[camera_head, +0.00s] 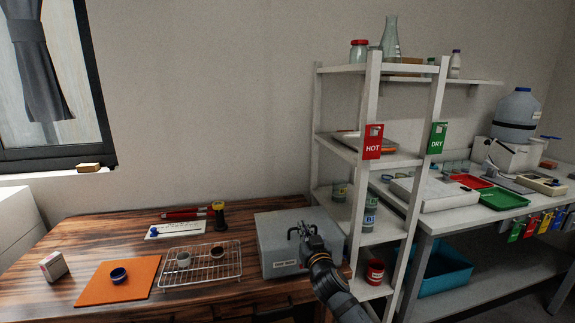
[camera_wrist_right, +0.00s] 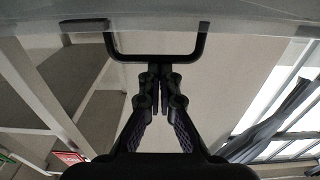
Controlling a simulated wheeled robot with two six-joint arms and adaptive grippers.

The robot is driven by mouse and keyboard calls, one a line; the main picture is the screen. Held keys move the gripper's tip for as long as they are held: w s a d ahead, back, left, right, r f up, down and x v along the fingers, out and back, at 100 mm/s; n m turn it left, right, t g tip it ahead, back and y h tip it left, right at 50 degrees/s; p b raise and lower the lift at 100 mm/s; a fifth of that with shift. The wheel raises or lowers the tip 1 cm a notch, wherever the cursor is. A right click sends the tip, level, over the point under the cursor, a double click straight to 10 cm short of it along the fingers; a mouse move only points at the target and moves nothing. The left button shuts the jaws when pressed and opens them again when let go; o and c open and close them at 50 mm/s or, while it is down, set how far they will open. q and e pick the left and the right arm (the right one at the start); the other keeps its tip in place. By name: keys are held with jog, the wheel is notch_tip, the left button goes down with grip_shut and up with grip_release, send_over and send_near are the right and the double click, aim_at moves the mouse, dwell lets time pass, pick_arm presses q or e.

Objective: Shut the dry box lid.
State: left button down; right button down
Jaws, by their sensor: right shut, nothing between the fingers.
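The dry box (camera_head: 274,233) is a grey box with a small label on its front, at the right end of the wooden table. Its lid looks down over the box; I cannot tell whether it sits fully flush. A black bar handle (camera_head: 292,231) is on the lid, and the handle (camera_wrist_right: 155,58) also spans the top of the right wrist view. My right gripper (camera_head: 308,231) is over the box at the handle, partly hiding it. In the right wrist view the gripper (camera_wrist_right: 160,70) has its fingers together and empty, tips close to the handle bar. My left gripper is out of view.
A white shelf unit (camera_head: 365,190) stands close on the box's right. A wall is behind.

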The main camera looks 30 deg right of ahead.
jog(key=shift+f, duration=0.4)
jog(key=r+p, duration=0.3)
jog(key=r, duration=0.1)
jog(key=shift+w+d+r, duration=0.1)
jog(key=shift+w+d, duration=0.05)
jog(key=shift+w, duration=0.2)
jog(key=shift+s+p, duration=0.3)
jog(key=b+v, duration=0.2)
jog(key=v, duration=0.7)
jog(key=shift+s+f, duration=0.2)
jog(key=shift+f, duration=0.1)
jog(key=shift+f, duration=0.1)
